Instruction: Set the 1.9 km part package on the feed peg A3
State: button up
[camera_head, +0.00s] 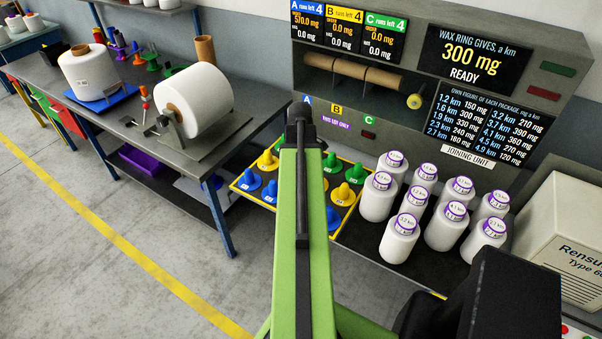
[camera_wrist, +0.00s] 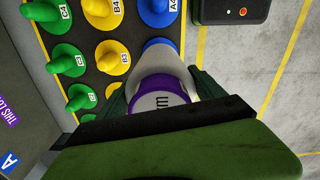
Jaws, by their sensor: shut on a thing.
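My gripper (camera_wrist: 160,88) is shut on a white package (camera_wrist: 180,65) with a purple-ringed label, seen from above in the wrist view. Its figure is not readable; only "m" shows. The package is at the blue row, beside the yellow B3 peg (camera_wrist: 112,54) and below the blue A4 peg (camera_wrist: 156,12). A blue rim (camera_wrist: 158,43) shows at the package's edge; the A3 marking is hidden. I cannot tell whether the package is seated or above the peg. In the head view my green arm hides the gripper and part of the peg board (camera_head: 238,185).
Several white packages (camera_head: 397,240) stand right of the peg board. The joining unit (camera_head: 400,130) rises behind, and a beige Rensu box (camera_head: 560,240) is at right. Green pegs (camera_wrist: 68,55) stand close to the gripper's left. A bench with white bobbins (camera_head: 196,100) is at left.

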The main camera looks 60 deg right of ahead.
jog(key=shift+f+b, duration=2.15)
jog(key=shift+f, duration=0.3)
jog(key=shift+f+b, duration=0.3)
jog(key=o, duration=1.6)
jog(key=shift+o, duration=0.2)
jog(key=shift+r, duration=0.15)
notch_tip(320, 180, up, 17)
jog(key=p, duration=1.7)
jog(key=shift+r+p, duration=0.2)
jog(key=shift+p, duration=0.15)
jog(key=shift+f, duration=0.1)
